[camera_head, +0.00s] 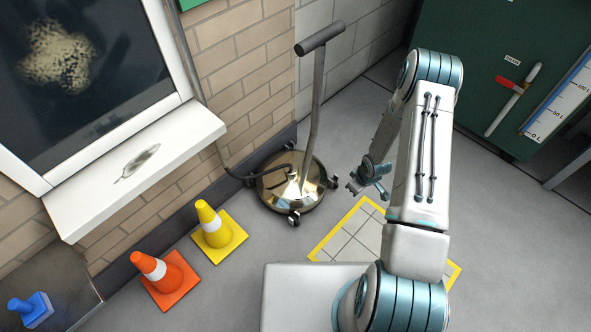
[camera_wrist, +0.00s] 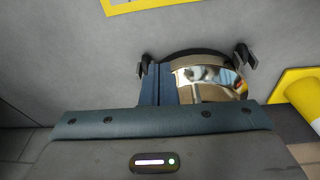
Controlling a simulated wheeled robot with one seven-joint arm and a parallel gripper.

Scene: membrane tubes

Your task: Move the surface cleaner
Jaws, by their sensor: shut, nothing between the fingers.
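The surface cleaner (camera_head: 285,188) is a round brass-coloured disc on several small casters, with a tall grey pole and a T-shaped handle (camera_head: 320,38). It stands on the floor close to the brick wall at the left. My gripper (camera_head: 362,186) is low, just to the right of the disc, shut and empty. In the head view a gap shows between it and the disc. In the wrist view, the cleaner's shiny disc (camera_wrist: 208,80) and two casters show just past my gripper (camera_wrist: 157,84), which partly hides the disc.
A yellow-bordered tiled floor square (camera_head: 352,240) lies right of the cleaner. A dark green cabinet (camera_head: 480,60) stands at the back right.

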